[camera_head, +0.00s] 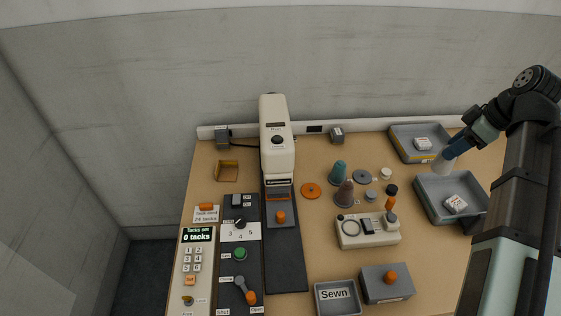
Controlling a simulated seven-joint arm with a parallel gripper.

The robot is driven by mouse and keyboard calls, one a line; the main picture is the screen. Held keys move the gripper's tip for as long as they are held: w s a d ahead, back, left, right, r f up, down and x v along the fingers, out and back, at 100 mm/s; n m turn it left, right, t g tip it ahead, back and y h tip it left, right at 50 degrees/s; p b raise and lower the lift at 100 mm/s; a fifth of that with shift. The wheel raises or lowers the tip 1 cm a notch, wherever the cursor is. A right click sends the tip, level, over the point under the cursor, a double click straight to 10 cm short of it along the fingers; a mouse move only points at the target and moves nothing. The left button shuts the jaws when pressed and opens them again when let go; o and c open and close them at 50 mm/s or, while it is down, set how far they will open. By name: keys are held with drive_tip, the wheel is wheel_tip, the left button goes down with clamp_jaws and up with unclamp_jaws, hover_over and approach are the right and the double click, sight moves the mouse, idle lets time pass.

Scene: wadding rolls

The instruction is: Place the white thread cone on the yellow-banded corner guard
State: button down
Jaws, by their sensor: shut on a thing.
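The white thread cone (440,167) is in my gripper (447,157), at the right near the two grey trays. My gripper is shut on it, and the blue-grey fingers cover its upper part. It hangs around the gap between the trays; I cannot tell its exact height or whether it touches a rim.
The back tray (402,147) and front tray (430,205) each hold a small white item. A control panel (240,260) fills the front left.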

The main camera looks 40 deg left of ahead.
wheel_tip(320, 180, up, 10)
drive_tip(key=s+a+m+t, duration=0.1)
drive_tip(key=s+a, duration=0.2)
drive_tip(key=a, duration=1.2)
drive_tip(key=s+a+m, duration=0.1)
drive_tip(key=s+a, duration=0.2)
drive_tip(key=a, duration=1.1)
drive_tip(key=s+a+m, duration=0.1)
drive_tip(key=s+a, duration=0.9)
drive_tip(key=a, duration=0.3)
drive_tip(key=s+a+m, duration=0.1)
drive_tip(key=s+a, duration=1)
drive_tip(key=a, duration=0.2)
drive_tip(key=shift+t, duration=0.4)
drive_tip(key=shift+w+d+f, duration=0.15)
drive_tip(key=shift+f, duration=6.95)
drive_tip(key=shift+w+d+f, duration=0.1)
drive_tip(key=shift+w+f, duration=0.05)
drive_tip(key=shift+f, duration=6.9)
drive_tip(key=shift+f, duration=0.1)
drive_tip(key=c, duration=0.6)
unclamp_jaws()
drive_tip(key=shift+m, duration=0.3)
